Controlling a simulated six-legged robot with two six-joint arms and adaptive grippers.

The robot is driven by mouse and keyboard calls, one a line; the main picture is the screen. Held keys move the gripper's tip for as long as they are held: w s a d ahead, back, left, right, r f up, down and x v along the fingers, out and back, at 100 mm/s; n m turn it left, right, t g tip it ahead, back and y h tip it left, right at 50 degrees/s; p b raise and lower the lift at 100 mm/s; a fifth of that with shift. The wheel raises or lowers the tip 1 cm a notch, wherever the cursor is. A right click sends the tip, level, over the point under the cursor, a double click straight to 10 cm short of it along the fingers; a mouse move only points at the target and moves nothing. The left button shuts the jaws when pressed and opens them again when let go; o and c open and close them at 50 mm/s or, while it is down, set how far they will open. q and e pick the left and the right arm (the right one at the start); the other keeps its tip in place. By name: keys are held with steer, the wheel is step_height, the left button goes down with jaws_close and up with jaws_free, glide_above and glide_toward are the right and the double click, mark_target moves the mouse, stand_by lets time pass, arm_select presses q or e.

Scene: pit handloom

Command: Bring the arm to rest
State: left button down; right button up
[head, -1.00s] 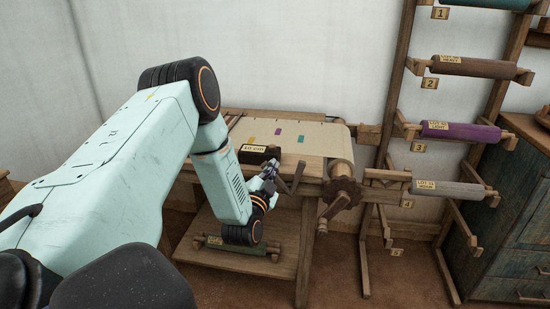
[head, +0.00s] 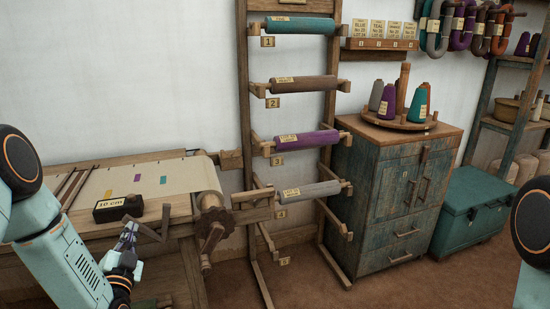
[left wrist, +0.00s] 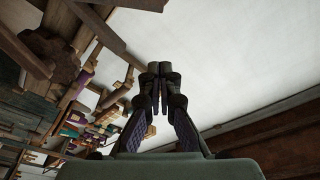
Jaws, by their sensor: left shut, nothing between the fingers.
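My left arm comes in from the left in the head view. Its gripper (head: 129,236) is beside the loom's front beam, just below a black block labelled 10 cm (head: 118,207). In the left wrist view the two fingers of the left gripper (left wrist: 153,78) are together, with nothing between them. A dark link of my right arm shows at the right edge of the head view; its gripper is out of the picture.
The loom (head: 75,165) has a cloth roll and a toothed wheel (head: 213,226) right of my gripper. A roll rack (head: 245,110) stands at the wall. A blue cabinet (head: 375,195) and a teal chest (head: 470,210) stand further right. Brown floor lies open in front.

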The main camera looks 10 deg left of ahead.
arm_select(q)
steer(key=s+d+f+n+g+h, duration=0.35)
steer(key=s+d+f, duration=0.2)
steer(key=f, duration=0.35)
steer(key=s+d+f+n+g+h, duration=0.25)
steer(key=s+d+f+g, duration=0.2)
steer(key=d+f, duration=0.3)
steer(key=s+d+f+g, duration=0.1)
steer(key=s+d+g, duration=0.2)
steer(key=s, duration=0.4)
steer(key=s+d+f+m+g+h, duration=0.1)
steer(key=s+d+f+g, duration=0.1)
steer(key=s, duration=0.6)
steer(key=s+d+f+m+g+h, duration=0.1)
steer(key=s+d+g, duration=0.3)
steer(key=s, duration=0.4)
steer(key=shift+s+d+f, duration=0.2)
steer(key=shift+d+f, duration=0.3)
steer(key=shift+d, duration=0.25)
steer(key=shift+w, duration=0.1)
